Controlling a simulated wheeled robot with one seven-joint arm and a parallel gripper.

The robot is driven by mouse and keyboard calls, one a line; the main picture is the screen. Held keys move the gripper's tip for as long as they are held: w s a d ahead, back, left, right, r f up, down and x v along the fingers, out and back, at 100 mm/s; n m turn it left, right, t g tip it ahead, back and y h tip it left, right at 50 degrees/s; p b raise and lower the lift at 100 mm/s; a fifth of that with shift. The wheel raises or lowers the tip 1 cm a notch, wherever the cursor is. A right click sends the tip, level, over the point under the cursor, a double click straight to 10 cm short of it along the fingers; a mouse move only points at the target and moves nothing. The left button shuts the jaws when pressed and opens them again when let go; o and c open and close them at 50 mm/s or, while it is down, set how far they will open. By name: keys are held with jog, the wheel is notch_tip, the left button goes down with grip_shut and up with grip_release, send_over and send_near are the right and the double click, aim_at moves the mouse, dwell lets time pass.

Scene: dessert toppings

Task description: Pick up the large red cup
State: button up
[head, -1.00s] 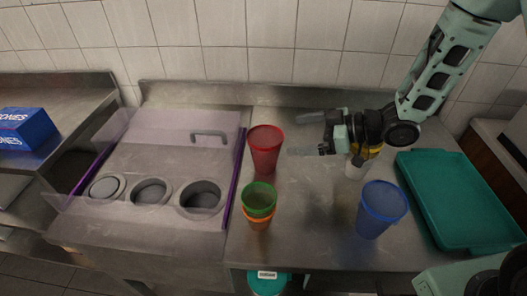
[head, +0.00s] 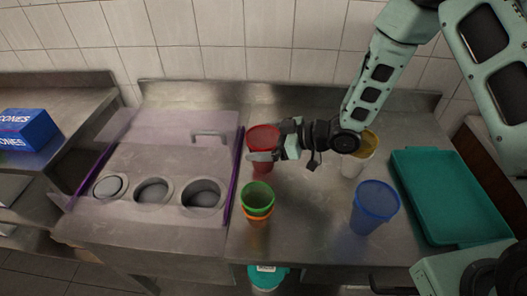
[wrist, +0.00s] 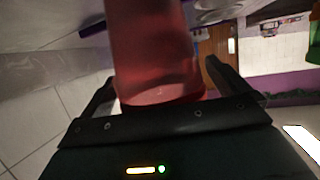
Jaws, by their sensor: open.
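The large red cup (head: 263,137) stands upright on the steel counter, just right of the clear-lidded topping unit. My gripper (head: 262,155) has come to it from the right, and its fingers are at the cup's side in the head view. In the wrist view the red cup (wrist: 155,50) fills the space between the two fingers of my gripper (wrist: 160,85). The fingers are spread, one on each side of the cup. Whether either finger touches the cup cannot be told. Part of the cup's right side is hidden by my gripper in the head view.
A green cup (head: 257,195) stacked on an orange one (head: 258,218) stands just in front of the red cup. A blue cup (head: 373,207), a yellow-and-white cup (head: 358,163) and a teal tray (head: 450,195) are to the right. The unit's purple edge (head: 235,175) is close on the left.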

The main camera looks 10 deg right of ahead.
jog(key=shift+c, duration=0.3)
jog(key=c, duration=1.1)
jog(key=shift+r, duration=0.1)
